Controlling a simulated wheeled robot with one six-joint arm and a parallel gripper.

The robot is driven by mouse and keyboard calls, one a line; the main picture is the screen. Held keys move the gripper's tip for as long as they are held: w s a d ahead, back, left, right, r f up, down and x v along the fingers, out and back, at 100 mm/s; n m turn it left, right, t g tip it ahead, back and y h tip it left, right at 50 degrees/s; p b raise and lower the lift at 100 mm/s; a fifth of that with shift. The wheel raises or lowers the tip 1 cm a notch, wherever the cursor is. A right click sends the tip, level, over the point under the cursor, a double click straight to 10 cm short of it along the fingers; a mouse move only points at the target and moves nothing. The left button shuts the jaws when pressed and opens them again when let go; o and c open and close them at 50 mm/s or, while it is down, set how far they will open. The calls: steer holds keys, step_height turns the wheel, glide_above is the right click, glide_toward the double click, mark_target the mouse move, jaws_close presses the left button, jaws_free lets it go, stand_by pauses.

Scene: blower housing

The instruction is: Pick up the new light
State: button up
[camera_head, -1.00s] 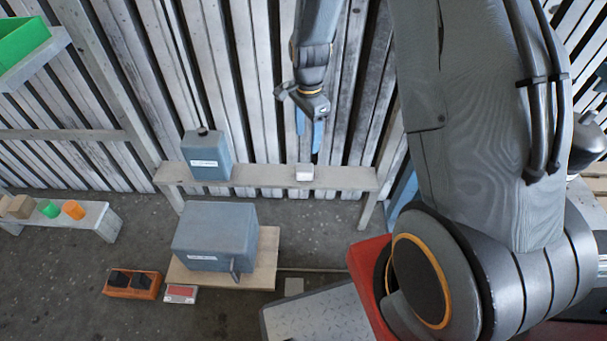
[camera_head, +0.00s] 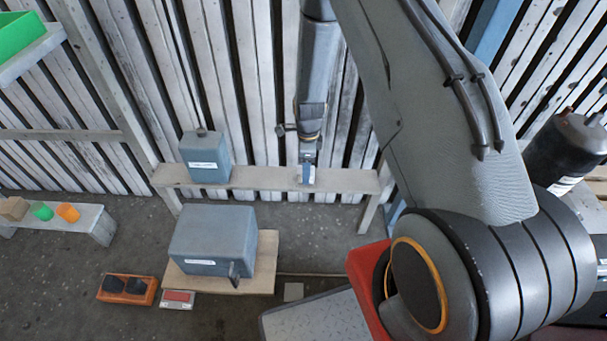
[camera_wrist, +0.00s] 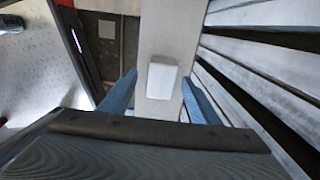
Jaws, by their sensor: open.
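A small white box-shaped piece, which seems to be the new light (camera_wrist: 162,77), sits on a narrow grey bench (camera_head: 345,181) against the slatted wall. In the wrist view it lies between my two blue fingers. My gripper (camera_wrist: 159,84) is open and points down at it, one finger on each side. No contact between fingers and piece can be made out. In the head view my gripper (camera_head: 306,177) is over the right part of the bench and mostly hides the piece.
A blue-grey box (camera_head: 206,157) stands on the bench to the left. A larger blue-grey housing (camera_head: 213,240) sits on a board in front. An orange tray (camera_head: 127,289) lies on the floor. Green (camera_head: 42,211) and orange (camera_head: 68,213) cups stand on a left bench.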

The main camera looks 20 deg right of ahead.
steer(key=shift+f, duration=0.75)
steer(key=shift+c, duration=0.4)
steer(key=c, duration=1.1)
